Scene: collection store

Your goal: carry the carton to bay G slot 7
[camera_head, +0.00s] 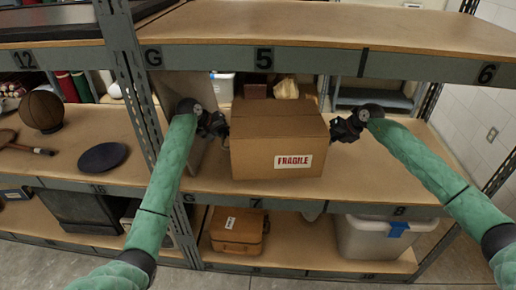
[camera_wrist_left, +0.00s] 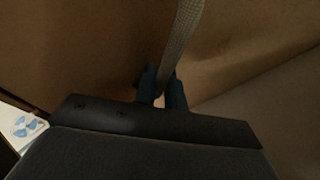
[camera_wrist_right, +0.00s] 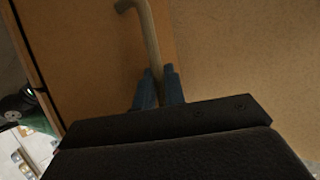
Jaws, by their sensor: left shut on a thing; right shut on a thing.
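The brown carton (camera_head: 279,142) with a white FRAGILE label stands upright between my two grippers in the head view. It is over the middle shelf board (camera_head: 380,178), above the number 7 on the beam (camera_head: 257,202). I cannot tell whether its base touches the board. My left gripper (camera_head: 223,128) is shut on a strap-like handle (camera_wrist_left: 180,45) at the carton's left side. My right gripper (camera_head: 338,131) is shut on a handle (camera_wrist_right: 150,40) at its right side. The carton hides part of the shelf behind it.
An upright panel (camera_head: 188,95) stands at the bay's left, close to my left arm. A white bin (camera_head: 221,86) and a cream object (camera_head: 286,88) are behind the carton. The board right of the carton is clear. A brown case (camera_head: 238,232) and grey bin (camera_head: 375,240) sit below.

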